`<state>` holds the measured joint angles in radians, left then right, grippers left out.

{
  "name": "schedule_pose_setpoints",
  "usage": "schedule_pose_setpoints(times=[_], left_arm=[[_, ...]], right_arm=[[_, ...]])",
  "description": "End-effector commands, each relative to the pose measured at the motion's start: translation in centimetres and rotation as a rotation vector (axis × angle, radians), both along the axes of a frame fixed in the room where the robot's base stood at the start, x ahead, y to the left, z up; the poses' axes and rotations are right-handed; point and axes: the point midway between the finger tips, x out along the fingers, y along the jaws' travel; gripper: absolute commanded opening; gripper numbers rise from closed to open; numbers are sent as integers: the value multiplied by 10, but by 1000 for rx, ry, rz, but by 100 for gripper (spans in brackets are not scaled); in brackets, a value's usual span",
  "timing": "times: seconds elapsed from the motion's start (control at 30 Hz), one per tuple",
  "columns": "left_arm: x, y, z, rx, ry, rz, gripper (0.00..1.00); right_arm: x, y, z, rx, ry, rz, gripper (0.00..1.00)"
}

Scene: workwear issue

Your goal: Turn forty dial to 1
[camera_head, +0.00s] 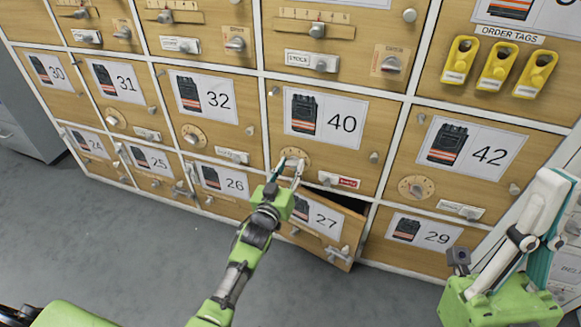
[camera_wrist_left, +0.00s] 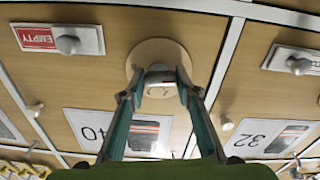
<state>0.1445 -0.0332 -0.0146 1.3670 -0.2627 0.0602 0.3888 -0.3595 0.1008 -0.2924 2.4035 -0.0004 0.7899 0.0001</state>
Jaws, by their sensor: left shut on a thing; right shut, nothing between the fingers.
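The forty dial (camera_head: 295,155) is a round beige dial with a grey knob, on the front of the wooden locker labelled 40 (camera_head: 338,126). In the left wrist view the dial's round plate (camera_wrist_left: 153,47) shows upside down behind my fingers. My left gripper (camera_head: 288,170) is shut on the dial's knob (camera_wrist_left: 160,82), one teal finger on each side. The dial's markings are too small to read. My right gripper (camera_head: 556,180) is at the right edge, shut and empty, pointing up, apart from the lockers.
The front of locker 27 (camera_head: 318,222) stands ajar below, with a dark gap at its top right. A red EMPTY slider (camera_head: 340,181) with a knob is at the lower right of locker 40. Yellow tag holders (camera_head: 497,64) hang at upper right. The grey floor is clear.

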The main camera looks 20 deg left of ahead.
Motion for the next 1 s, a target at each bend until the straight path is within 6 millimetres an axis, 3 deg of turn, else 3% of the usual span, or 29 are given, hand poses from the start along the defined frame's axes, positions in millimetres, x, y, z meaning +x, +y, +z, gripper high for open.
schedule_pose_setpoints(times=[0.53, 1.0], left_arm=[[0, -1, 2, 348, -12, 0, 8], [0, -1, 1, 629, -22, 0, 8]], right_arm=[[68, 14, -29, -104, 333, -18, 0], [89, 18, -46, -140, 453, -25, 0]])
